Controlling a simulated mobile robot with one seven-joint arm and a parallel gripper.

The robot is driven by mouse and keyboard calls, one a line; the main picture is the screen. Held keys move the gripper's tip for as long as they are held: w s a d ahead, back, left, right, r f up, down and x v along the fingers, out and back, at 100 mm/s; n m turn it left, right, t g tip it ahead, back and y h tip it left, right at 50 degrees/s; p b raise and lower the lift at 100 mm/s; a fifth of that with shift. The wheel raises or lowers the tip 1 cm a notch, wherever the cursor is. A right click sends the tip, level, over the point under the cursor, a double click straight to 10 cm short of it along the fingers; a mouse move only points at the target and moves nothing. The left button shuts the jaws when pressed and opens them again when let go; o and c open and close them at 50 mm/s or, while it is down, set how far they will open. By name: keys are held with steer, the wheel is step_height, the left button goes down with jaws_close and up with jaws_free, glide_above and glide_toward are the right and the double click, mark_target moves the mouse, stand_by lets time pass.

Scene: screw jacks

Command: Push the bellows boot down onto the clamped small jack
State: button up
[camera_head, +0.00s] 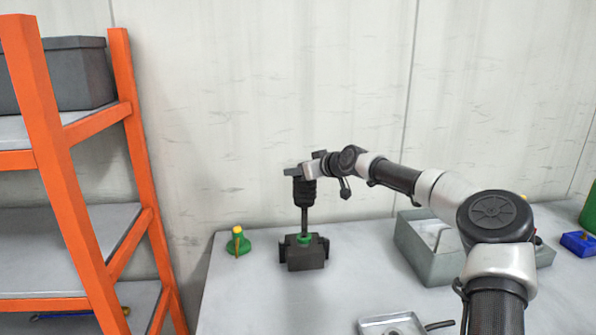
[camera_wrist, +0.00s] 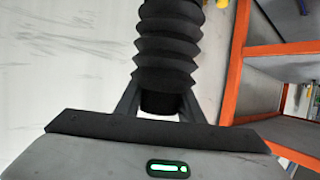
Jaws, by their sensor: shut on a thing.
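The black bellows boot (camera_head: 304,193) is upright, high above the table in the head view. My gripper (camera_head: 304,177) is shut on its upper end. In the wrist view the ribbed boot (camera_wrist: 167,50) shows with its smooth collar between my two fingers (camera_wrist: 160,98). Below the boot, a dark upright rod (camera_head: 304,222) rises from the small jack's green body (camera_head: 304,239). The jack sits in a dark clamp (camera_head: 306,255) on the table. The boot's lower end is at the upper part of the rod; whether it surrounds the rod or only meets its top, I cannot tell.
A green jack with a yellow top (camera_head: 238,243) stands left of the clamp. A grey bin (camera_head: 430,262) stands to the right, a metal tray (camera_head: 390,325) at the front. An orange-framed shelf (camera_head: 62,160) is at the left. The table around the clamp is clear.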

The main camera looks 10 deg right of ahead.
step_height(320, 180, down, 15)
steer(key=b, duration=1.2)
stand_by(4.8)
steer(key=o, duration=1.3)
steer(key=p+v, duration=0.1)
steer(key=v, duration=1.6)
steer(key=shift+s, duration=0.15)
